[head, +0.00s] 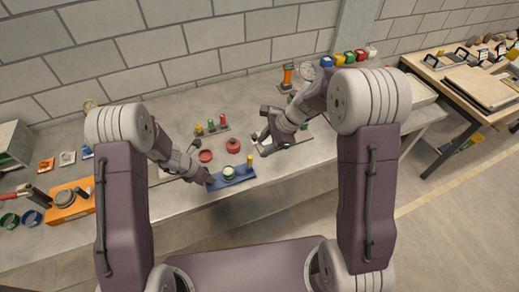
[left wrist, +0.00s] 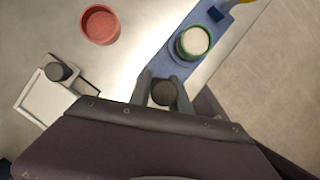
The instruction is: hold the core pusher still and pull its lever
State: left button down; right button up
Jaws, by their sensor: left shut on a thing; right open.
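The core pusher is a long blue base (head: 238,180) near the table's front edge, also in the left wrist view (left wrist: 175,64). On it stands a green ring with a pale round top (left wrist: 193,42). A yellow-tipped lever (head: 250,160) stands at its right end; its tip is cut off in the wrist view. My left gripper (head: 209,181) is shut on a dark round post (left wrist: 164,93) at the base's left end, one finger on each side. My right gripper (head: 264,143) is open and empty, beyond and to the right of the lever, apart from it.
Two red round dishes (head: 205,156) (head: 233,146) lie behind the pusher. A rack of coloured pegs (head: 212,126) stands further back. A pale plate with a dark knob (left wrist: 45,91) is left in the wrist view. An orange box (head: 71,205) is at left.

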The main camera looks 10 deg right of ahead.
jog(key=c, duration=0.7)
jog(key=shift+s+n, duration=0.4)
jog(key=shift+n, duration=0.6)
grip_shut()
notch_tip(320, 180, up, 3)
jog(key=n+h, duration=0.7)
jog(key=n, duration=2.1)
send_over(249, 162)
jog(key=w+a, duration=0.4)
jog(key=a, duration=0.1)
jog(key=s+a+f, duration=0.1)
jog(key=s+a, duration=0.1)
jog(key=a, duration=0.1)
jog(key=d+f, duration=0.5)
jog(key=f, duration=0.5)
jog(key=shift+d+f+n+g, duration=0.25)
jog(key=shift+d+n+g, duration=0.05)
jog(key=shift+n, duration=0.1)
